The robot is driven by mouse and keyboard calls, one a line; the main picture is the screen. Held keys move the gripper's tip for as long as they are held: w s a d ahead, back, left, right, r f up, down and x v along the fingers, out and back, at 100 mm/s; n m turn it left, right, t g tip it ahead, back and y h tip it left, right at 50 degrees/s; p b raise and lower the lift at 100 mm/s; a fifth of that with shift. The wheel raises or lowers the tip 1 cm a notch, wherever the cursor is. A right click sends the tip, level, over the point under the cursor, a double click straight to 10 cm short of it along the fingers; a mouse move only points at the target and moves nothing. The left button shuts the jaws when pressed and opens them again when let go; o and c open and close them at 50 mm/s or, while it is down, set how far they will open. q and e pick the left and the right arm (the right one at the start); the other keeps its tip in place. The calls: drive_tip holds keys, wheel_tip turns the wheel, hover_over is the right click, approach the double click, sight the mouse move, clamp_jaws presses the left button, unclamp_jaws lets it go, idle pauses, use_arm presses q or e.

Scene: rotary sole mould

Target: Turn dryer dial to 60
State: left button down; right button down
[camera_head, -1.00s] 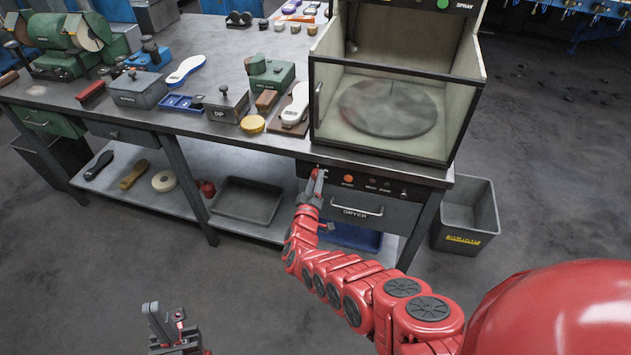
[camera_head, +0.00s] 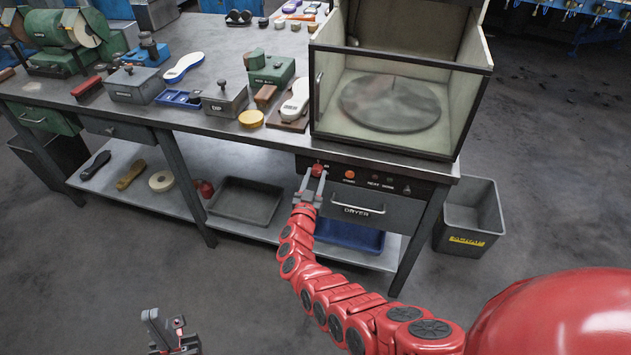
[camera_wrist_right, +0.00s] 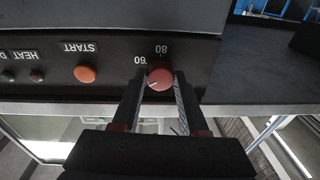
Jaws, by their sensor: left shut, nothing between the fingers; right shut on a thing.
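The red dryer dial (camera_head: 318,170) is at the left end of the dark control panel on the bench front. In the right wrist view the dial (camera_wrist_right: 160,78) sits between the two fingers of my right gripper (camera_wrist_right: 160,88), which is shut on it. The head view shows my right gripper (camera_head: 312,182) at the panel too. The wrist view is upside down. It shows the marks 80 (camera_wrist_right: 161,49) and 60 (camera_wrist_right: 140,60) beside the dial. A pale pointer line lies at the dial's lower left in that picture. My left gripper (camera_head: 167,328) is shut and empty, low over the floor.
An orange START button (camera_head: 350,174) and small indicators are right of the dial. The DRYER drawer handle (camera_head: 358,209) is just below. The glass spray booth (camera_head: 385,147) stands above, and a grey bin (camera_head: 470,215) stands right of the bench. Floor in front is clear.

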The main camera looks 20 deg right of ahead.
drive_tip(key=shift+f+m+b, duration=0.35)
drive_tip(key=shift+m+b, duration=0.3)
drive_tip(key=shift+m, duration=0.45)
drive_tip(key=m+h+b, duration=0.1)
drive_tip(key=m+b, duration=0.3)
drive_tip(key=m, duration=0.1)
drive_tip(key=shift+m, duration=0.4)
drive_tip(key=m+b, duration=0.3)
drive_tip(key=shift+a+r+g, duration=0.1)
drive_tip(key=shift+g, duration=0.3)
drive_tip(key=shift+r+m+h+b, duration=0.1)
drive_tip(key=shift+m+h+b, duration=0.35)
drive_tip(key=shift+m, duration=0.75)
drive_tip(key=shift+c, duration=2.2)
unclamp_jaws()
drive_tip(key=shift+r, duration=0.1)
drive_tip(key=shift+a, duration=0.1)
